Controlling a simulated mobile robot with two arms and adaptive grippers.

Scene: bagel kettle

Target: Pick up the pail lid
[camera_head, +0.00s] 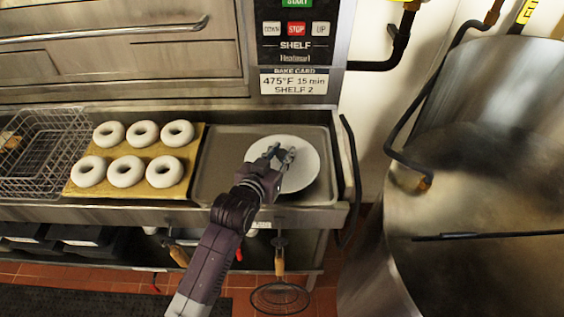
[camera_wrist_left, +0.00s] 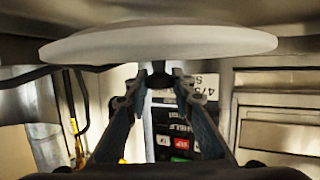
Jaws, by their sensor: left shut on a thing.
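The pail lid is a round white disc (camera_head: 304,172) over the right part of the grey tray (camera_head: 222,160) in the head view. My left gripper (camera_head: 283,154) is above it, its fingers at the middle of the lid. In the left wrist view the lid (camera_wrist_left: 160,42) shows edge-on as a pale disc, with a dark knob (camera_wrist_left: 158,80) at its centre. The fingertips of my left gripper (camera_wrist_left: 155,77) are closed on the knob from both sides. I cannot tell whether the lid touches the tray. My right gripper is not in view.
Several white rings of dough (camera_head: 126,172) lie on a tan board (camera_head: 120,194) left of the tray. A wire basket (camera_head: 40,160) stands at the far left. A large metal kettle (camera_head: 480,200) stands at the right. A strainer (camera_head: 280,297) hangs below the counter.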

